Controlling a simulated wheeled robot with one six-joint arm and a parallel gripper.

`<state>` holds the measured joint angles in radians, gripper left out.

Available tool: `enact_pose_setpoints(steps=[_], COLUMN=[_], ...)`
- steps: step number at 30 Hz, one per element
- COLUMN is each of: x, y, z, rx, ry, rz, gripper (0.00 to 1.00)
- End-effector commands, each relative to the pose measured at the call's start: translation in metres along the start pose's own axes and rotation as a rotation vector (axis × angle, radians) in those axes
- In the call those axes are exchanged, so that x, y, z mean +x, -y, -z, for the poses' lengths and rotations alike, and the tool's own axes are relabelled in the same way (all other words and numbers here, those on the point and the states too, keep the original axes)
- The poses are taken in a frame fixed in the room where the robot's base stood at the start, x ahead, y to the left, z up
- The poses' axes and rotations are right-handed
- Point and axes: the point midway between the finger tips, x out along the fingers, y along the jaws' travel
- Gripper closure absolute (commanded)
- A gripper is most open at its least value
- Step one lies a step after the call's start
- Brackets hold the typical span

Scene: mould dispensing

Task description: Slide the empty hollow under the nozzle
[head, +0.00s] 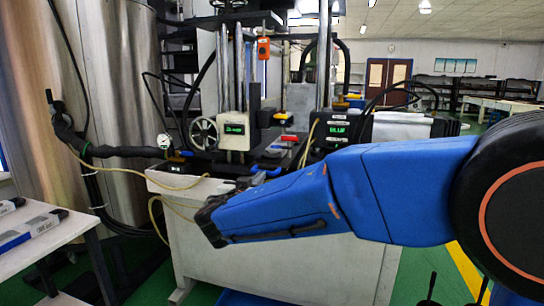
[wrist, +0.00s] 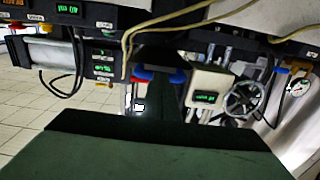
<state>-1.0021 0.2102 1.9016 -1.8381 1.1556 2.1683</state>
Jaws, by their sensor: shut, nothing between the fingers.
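My gripper (head: 211,215) is at the dark end of my blue arm, low in front of the white machine bench (head: 190,186) in the head view. Its fingers do not show apart, and it appears shut and empty. Small blue parts (head: 266,171) and a red part (head: 289,138) sit on the dispensing machine behind and above it. The wrist view is upside down and shows blue parts with red ends (wrist: 144,72) beyond a dark slab. I cannot make out the nozzle or any hollow; my arm covers part of the bench.
A handwheel (head: 203,134) and gauge (head: 164,141) are at the machine's left, with hoses hanging nearby. A steel tank (head: 118,80) stands at the left. A white table (head: 45,245) fills the lower left. Green floor shows between table and bench.

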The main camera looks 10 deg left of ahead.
Motion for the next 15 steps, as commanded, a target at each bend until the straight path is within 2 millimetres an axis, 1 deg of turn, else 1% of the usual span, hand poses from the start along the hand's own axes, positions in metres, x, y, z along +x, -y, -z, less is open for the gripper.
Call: enact_pose_setpoints(steps=[15], x=[0.0032], y=[0.0003], z=[0.0004], rx=[0.000], ry=[-0.001], rz=[0.000], gripper=[1.00])
